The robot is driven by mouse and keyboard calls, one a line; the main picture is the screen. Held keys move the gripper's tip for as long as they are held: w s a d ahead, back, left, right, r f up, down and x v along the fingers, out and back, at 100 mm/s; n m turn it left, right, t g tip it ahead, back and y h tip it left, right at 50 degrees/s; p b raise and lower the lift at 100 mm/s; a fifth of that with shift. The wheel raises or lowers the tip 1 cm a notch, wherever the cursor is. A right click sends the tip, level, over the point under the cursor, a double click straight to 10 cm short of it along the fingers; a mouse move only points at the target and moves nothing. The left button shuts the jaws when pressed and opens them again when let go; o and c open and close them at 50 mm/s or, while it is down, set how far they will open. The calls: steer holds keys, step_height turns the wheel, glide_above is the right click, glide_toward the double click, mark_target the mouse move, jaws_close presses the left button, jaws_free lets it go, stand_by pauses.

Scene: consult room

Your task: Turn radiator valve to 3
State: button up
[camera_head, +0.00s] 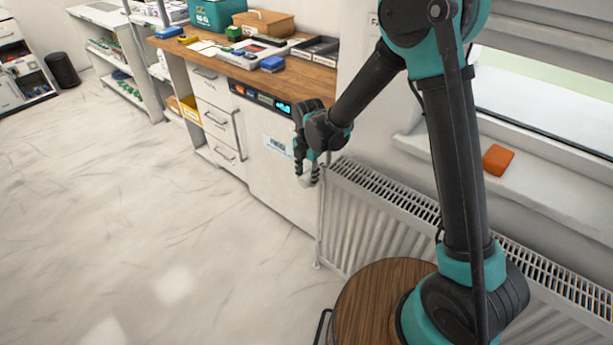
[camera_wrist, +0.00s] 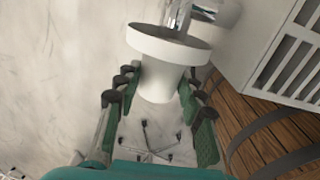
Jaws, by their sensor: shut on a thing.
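The radiator (camera_head: 400,225) stands under the window sill, to the right of the cabinet. Its valve (camera_wrist: 158,75) shows in the wrist view as a white flared knob with a wide collar and a metal stem at the top. My gripper (camera_wrist: 160,110) has its green-padded fingers on both sides of the knob and is shut on it. In the head view my gripper (camera_head: 308,175) is at the radiator's left end, and its fingers hide most of the valve. I cannot read any number on the knob.
A white cabinet with drawers (camera_head: 215,120) and a wooden top stands just left of the valve, with boxes and trays on top. An orange object (camera_head: 497,159) lies on the window sill (camera_head: 545,185). The floor (camera_head: 120,220) at left is clear.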

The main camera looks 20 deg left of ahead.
steer(key=shift+s+d+f+t+y, duration=0.1)
steer(key=shift+d+t+y, duration=0.15)
steer(key=shift+t+y, duration=0.8)
steer(key=shift+s+d+f+t+y, duration=0.1)
steer(key=shift+d+t+y, duration=0.15)
steer(key=shift+y, duration=1.6)
steer(key=o, duration=1.2)
steer(key=shift+c, duration=0.2)
steer(key=shift+r, duration=0.1)
steer(key=v, duration=1.2)
steer(key=shift+d, duration=0.15)
